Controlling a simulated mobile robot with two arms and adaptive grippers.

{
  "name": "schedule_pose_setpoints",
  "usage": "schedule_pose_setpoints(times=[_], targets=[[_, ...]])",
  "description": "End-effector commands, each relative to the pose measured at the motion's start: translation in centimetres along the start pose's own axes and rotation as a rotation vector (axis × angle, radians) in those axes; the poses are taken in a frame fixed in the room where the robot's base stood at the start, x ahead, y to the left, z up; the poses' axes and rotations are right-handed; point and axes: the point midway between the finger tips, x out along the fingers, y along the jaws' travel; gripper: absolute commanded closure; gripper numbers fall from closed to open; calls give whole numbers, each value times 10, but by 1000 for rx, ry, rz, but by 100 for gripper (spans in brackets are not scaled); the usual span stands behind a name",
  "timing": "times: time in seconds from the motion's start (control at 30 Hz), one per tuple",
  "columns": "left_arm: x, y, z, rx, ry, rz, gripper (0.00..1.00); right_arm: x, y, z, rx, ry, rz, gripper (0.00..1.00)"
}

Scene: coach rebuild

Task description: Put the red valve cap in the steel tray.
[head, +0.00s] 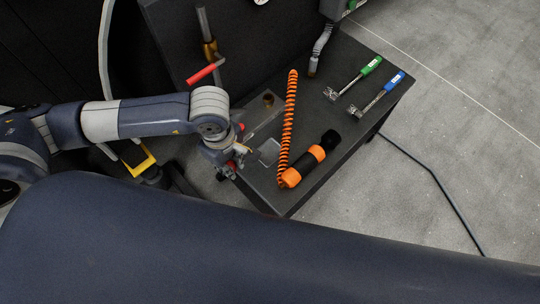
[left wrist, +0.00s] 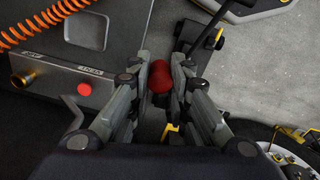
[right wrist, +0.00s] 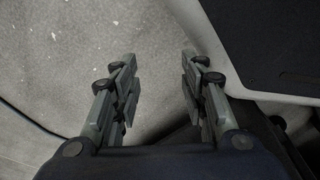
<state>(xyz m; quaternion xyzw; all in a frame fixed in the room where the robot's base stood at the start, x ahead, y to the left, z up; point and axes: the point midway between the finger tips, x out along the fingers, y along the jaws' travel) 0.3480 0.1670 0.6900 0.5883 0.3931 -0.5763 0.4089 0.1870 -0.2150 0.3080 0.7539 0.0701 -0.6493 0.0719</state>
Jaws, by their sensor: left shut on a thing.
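The red valve cap (left wrist: 160,76) is between the fingertips of my left gripper (left wrist: 160,86) in the left wrist view. The fingers press on it from both sides. In the head view my left gripper (head: 232,168) is at the left edge of the dark bench, and a bit of red shows there. A small square grey plate, which looks like the steel tray (head: 269,151), lies on the bench just right of the gripper. It also shows at the upper left of the left wrist view (left wrist: 86,30). My right gripper (right wrist: 158,85) is open and empty over grey floor.
A coiled orange hose (head: 288,120) and an orange-black torch (head: 311,160) lie right of the tray. Green-handled (head: 354,77) and blue-handled (head: 378,93) tools lie farther right. A steel box labelled VENT (left wrist: 65,82) is near the gripper. A red-handled valve (head: 206,73) stands behind.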

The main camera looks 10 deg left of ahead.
Motion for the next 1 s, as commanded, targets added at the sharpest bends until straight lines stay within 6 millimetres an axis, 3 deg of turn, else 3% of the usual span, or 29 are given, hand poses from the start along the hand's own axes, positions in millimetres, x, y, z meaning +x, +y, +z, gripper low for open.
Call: schedule_pose_setpoints(times=[0.03,0.5,0.77,0.87,1.0], targets=[[16,0,2,-100,-4,-1,94,8,0,-8,1,10,1,60],[85,-3,2,-1093,7,-16,94,-3,4,-65,11,49,6,60],[98,-3,0,-1339,16,-20,94,-12,4,-76,13,56,7,60],[99,8,1,-1359,15,-19,94,-14,4,-77,13,57,7,60],[103,43,5,-1359,14,-19,94,-18,5,-80,14,61,7,60]])
